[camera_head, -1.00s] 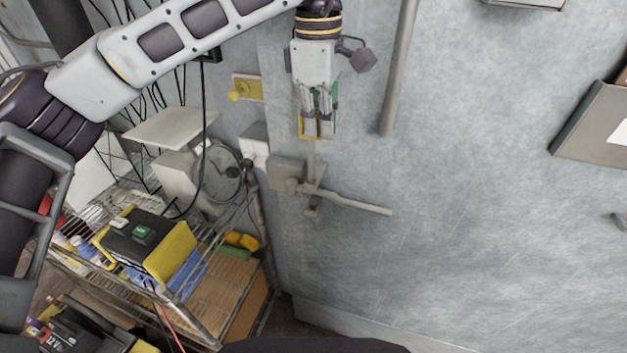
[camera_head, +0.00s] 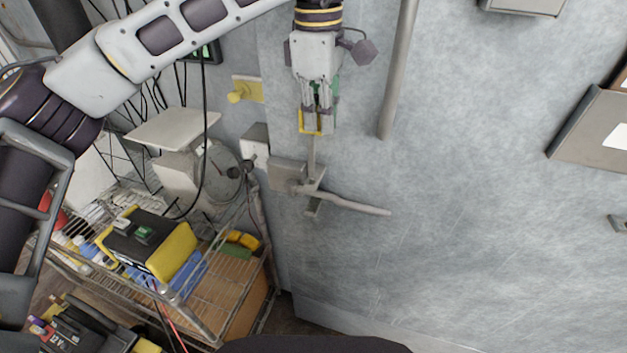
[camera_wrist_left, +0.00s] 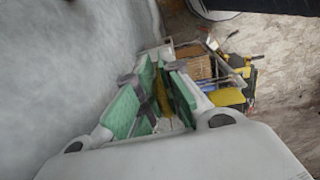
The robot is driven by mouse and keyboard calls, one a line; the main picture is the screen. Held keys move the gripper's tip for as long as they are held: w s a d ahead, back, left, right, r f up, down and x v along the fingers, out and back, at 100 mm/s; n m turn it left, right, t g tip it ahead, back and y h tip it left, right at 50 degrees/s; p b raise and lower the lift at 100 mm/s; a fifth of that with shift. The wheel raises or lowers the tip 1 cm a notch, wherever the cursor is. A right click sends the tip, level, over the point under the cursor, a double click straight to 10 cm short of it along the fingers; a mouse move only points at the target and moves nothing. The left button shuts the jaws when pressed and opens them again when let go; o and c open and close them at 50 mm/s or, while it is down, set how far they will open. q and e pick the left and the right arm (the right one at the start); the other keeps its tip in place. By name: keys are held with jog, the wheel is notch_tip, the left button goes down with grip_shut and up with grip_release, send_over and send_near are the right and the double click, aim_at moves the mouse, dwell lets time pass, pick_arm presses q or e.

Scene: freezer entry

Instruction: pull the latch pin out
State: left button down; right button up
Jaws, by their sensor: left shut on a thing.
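My left gripper (camera_head: 316,127) points down in front of the grey wall, in the upper middle of the head view. It is shut on the yellow grip of the latch pin (camera_head: 311,148). The pin's thin grey shaft runs down from the fingers to the latch (camera_head: 290,175), a grey block with a long lever (camera_head: 350,204) reaching right. Whether the shaft's lower end is inside the latch cannot be told. In the left wrist view, yellow shows between the green pads of the gripper (camera_wrist_left: 162,95). My right gripper is not in view.
A wire shelf (camera_head: 205,315) with boxes stands lower left. A vertical bar (camera_head: 398,75) is to the right.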

pick_arm(q)
jog(key=shift+r+p, duration=1.15)
jog(key=shift+r, duration=0.7)
jog(key=shift+r+p, duration=1.8)
jog(key=shift+r, duration=0.85)
jog(key=shift+s+a+b, duration=0.25)
jog(key=shift+s+b, duration=0.2)
jog(key=shift+s, duration=0.4)
jog(key=shift+s+a+b, duration=0.3)
jog(key=shift+s+b, duration=0.15)
jog(key=shift+s, duration=0.35)
jog(key=shift+s+a+b, duration=0.25)
jog(key=shift+s+b, duration=0.2)
jog(key=shift+s, duration=0.4)
jog(key=shift+s+a+b, duration=0.2)
jog(key=shift+s+a, duration=0.05)
jog(key=shift+s, duration=0.4)
jog(key=shift+s+a+b, duration=0.2)
jog(key=shift+s, duration=0.45)
